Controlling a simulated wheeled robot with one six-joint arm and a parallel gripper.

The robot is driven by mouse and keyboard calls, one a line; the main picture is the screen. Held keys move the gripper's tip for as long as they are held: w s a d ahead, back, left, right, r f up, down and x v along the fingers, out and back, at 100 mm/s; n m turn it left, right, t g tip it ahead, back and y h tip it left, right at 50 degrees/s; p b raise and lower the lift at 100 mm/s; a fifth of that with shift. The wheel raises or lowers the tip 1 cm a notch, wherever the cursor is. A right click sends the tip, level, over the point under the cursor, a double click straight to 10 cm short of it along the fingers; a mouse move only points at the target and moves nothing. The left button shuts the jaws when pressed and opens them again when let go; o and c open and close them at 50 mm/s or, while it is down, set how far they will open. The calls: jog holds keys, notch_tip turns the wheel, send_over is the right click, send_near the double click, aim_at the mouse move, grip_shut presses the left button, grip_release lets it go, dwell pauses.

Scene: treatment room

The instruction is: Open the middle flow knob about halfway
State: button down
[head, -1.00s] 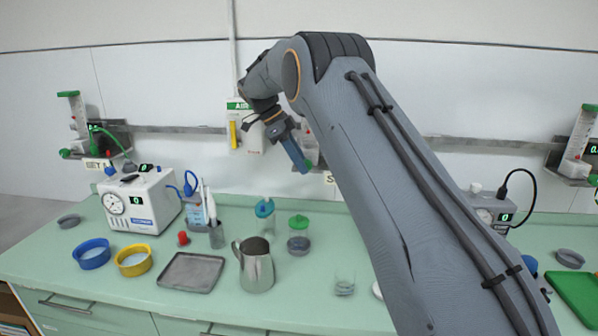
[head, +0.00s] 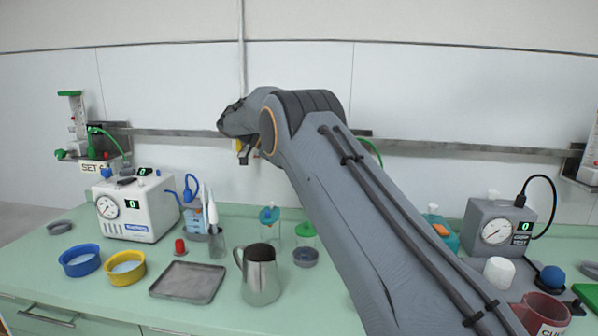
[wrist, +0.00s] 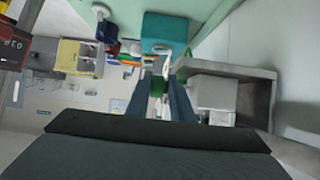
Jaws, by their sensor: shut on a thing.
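In the wrist view, the two blue-grey fingers of my gripper (wrist: 160,96) stand on either side of a green knob (wrist: 158,84) and are shut on it. A light grey block (wrist: 213,93) and a grey bracket (wrist: 258,98) lie just right of the fingers. How far the knob is turned cannot be told.
The wall rail (head: 180,132) runs behind my arm. Below on the green counter stand a steel jug (head: 260,275), a grey tray (head: 188,282), lidded jars (head: 306,247) and a white gauge box (head: 134,208). A grey gauge box (head: 495,228) stands at right.

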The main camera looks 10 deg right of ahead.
jog(key=shift+s+d+f, duration=0.3)
jog(key=shift+d+f, duration=0.15)
jog(key=shift+f, duration=0.05)
jog(key=c, duration=1.7)
grip_release()
jog(key=shift+s+r, duration=0.1)
jog(key=shift+d, duration=0.3)
jog(key=shift+a+r, duration=0.1)
jog(key=shift+a, duration=0.15)
